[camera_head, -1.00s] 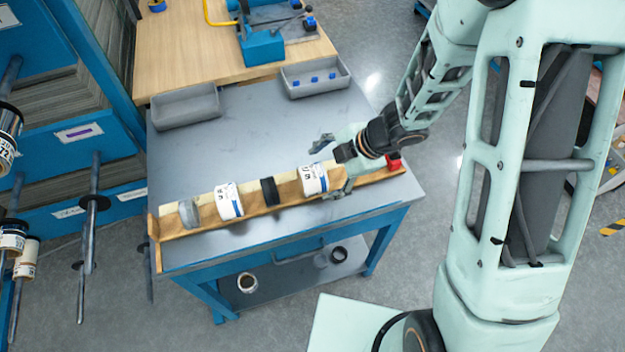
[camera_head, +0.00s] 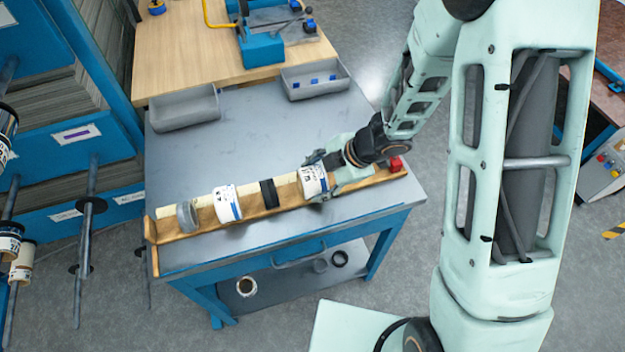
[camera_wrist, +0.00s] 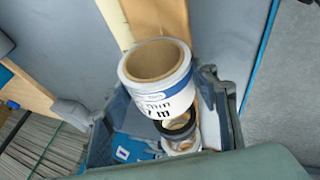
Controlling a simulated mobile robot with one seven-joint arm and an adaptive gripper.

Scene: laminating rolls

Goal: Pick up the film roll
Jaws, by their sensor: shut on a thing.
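The film roll (camera_head: 313,182) is a white roll with dark print and a blue edge, at the right end of the row on the wooden rack (camera_head: 283,206). My gripper (camera_head: 318,179) is shut on it, with one finger on its far side and one on its near side. In the wrist view the film roll (camera_wrist: 157,92) shows its open brown core, with the fingers to either side. I cannot tell whether it still touches the rack.
A black ring (camera_head: 269,193), another white roll (camera_head: 226,204) and a grey ring (camera_head: 187,217) sit farther left on the rack. A red block (camera_head: 395,164) is at its right end. Grey bins (camera_head: 184,107) (camera_head: 315,82) stand at the back.

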